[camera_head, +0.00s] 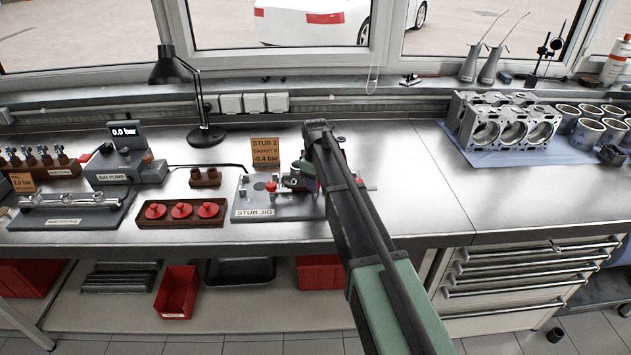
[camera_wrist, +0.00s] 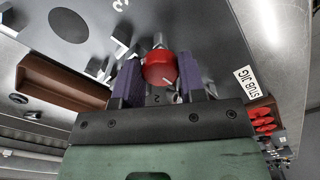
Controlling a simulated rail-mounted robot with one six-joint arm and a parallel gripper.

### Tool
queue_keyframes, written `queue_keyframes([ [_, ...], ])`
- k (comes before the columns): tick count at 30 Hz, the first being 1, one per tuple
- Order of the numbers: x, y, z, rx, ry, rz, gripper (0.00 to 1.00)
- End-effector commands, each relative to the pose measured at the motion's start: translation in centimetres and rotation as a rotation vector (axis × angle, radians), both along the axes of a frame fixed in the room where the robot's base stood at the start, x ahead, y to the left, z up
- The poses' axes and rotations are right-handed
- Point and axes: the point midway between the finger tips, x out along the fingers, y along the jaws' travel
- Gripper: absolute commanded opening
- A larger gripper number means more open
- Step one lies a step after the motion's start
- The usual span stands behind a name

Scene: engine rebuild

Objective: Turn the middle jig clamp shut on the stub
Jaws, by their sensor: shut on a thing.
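The stub jig (camera_head: 252,212) is a grey plate on the bench, labelled STUB JIG; it also fills the upper part of the wrist view (camera_wrist: 95,65). In the wrist view, my gripper (camera_wrist: 159,66) has its purple fingers on either side of a round red clamp knob (camera_wrist: 160,68) and is shut on it. A "2" is marked on the plate beside this knob. A short metal piece shows just past the knob; I cannot tell whether it is the stub or part of the clamp. In the head view my arm hides much of the jig, and another red knob (camera_head: 271,186) shows to its left.
A sign (camera_head: 265,151) reading STUB 2, GASKET D, -0.4 bar stands behind the jig. A small brown block (camera_head: 205,177) and a brown tray (camera_head: 181,220) with three red caps lie to the left. An engine block (camera_head: 505,122) stands right; the bench between is clear.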

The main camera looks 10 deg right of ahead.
Motion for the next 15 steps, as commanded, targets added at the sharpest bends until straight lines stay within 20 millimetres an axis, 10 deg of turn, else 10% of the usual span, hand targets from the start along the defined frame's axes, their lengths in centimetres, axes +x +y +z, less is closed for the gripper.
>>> queue_keyframes([
  [6,-0.04,0.0,-0.02,0.0,0.001,0.0,0.6],
  [15,-0.01,0.0,0.12,0.0,0.0,0.0,0.63],
])
